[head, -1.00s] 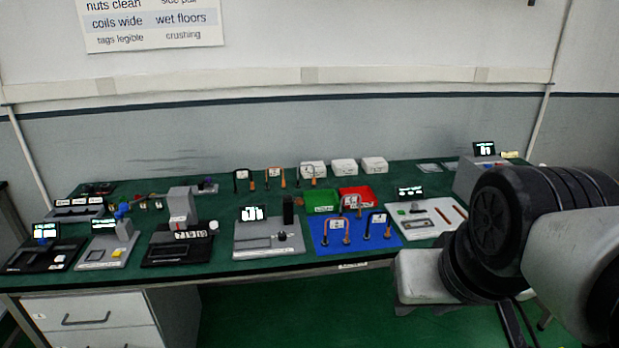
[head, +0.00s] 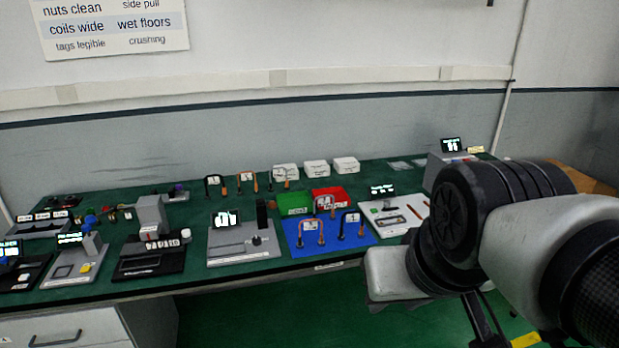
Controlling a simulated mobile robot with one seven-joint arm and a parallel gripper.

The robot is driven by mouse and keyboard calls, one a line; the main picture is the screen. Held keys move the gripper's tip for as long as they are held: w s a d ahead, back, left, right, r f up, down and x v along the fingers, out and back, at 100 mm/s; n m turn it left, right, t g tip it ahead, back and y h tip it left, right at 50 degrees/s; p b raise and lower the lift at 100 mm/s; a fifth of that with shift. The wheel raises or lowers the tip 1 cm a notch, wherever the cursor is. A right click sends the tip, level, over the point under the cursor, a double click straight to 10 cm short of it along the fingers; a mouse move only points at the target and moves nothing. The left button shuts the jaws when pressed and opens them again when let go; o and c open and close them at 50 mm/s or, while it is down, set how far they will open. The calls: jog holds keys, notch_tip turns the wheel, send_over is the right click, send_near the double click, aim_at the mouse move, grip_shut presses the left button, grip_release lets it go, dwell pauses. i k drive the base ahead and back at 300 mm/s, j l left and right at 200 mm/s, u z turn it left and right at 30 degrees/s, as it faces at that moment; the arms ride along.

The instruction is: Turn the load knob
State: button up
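No knob carries a label I can read, so I cannot tell which one is the load knob. A small dark knob (head: 257,240) sits on a grey device (head: 226,252) with a lit screen and a black upright post, near the middle of the bench. A round white knob (head: 185,235) is at the right side of a black-based device (head: 150,265) with a row of white digits. My arm (head: 450,225) fills the right side, in front of the bench's right end. My gripper is not visible.
The green bench (head: 110,288) is crowded. A blue mat (head: 335,245) holds orange and black loops. Green (head: 295,203) and red (head: 330,194) trays lie behind it. A grey box with a screen (head: 437,165) stands at the far right. Green floor (head: 250,315) is clear in front.

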aim_at(257, 241)
jog(key=i+j+z, duration=0.15)
jog(key=i+j, duration=0.75)
